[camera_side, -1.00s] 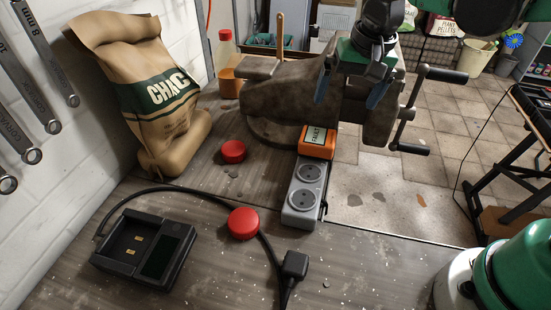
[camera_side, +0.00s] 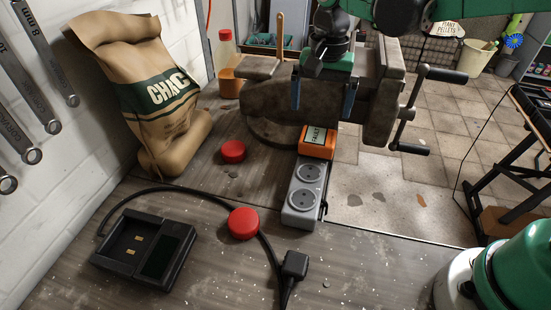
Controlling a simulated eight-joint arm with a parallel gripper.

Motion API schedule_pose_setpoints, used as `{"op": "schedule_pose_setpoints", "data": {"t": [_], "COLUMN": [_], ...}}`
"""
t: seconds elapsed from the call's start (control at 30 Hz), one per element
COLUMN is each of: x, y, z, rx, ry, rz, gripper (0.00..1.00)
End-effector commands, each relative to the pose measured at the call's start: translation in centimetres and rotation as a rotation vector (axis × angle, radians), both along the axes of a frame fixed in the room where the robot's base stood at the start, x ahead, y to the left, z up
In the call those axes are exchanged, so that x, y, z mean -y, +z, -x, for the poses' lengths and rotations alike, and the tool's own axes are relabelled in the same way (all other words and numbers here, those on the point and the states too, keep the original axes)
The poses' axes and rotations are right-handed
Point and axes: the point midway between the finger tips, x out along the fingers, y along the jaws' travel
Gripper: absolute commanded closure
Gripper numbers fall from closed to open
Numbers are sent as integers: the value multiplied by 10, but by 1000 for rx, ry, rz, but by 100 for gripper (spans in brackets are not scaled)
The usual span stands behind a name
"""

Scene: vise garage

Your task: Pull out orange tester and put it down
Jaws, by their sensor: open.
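The orange tester (camera_side: 317,143) with a pale "FAULT" label sits at the far end of the grey power strip (camera_side: 304,193), on the bench in front of the vise. My gripper (camera_side: 322,115) points down above the tester, its two blue-grey fingers spread apart with nothing between them. The fingertips look higher than the tester; the exact gap is hard to judge from this side. Two round sockets on the strip's near part are empty.
The brown vise (camera_side: 270,100) stands close behind, its handle (camera_side: 432,74) at right. Red caps (camera_side: 243,223) and a black charger (camera_side: 145,245) lie on the bench. A paper sack (camera_side: 150,95) stands at left. Bare bench lies at front (camera_side: 215,285).

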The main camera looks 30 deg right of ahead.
Motion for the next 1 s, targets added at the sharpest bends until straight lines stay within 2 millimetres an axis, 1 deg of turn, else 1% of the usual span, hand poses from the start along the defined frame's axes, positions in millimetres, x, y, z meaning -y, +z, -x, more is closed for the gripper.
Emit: {"op": "schedule_pose_setpoints", "data": {"t": [0.4, 0.53, 0.7, 1.0], "x": [0, 0, 0, 0], "y": [-57, -70, -80, -82], "z": [0, 0, 0, 0], "rx": [2, 1, 0, 0], "ry": [0, 0, 1, 1], "rz": [1, 1, 0, 0], "gripper": [0, 0, 0, 0]}}
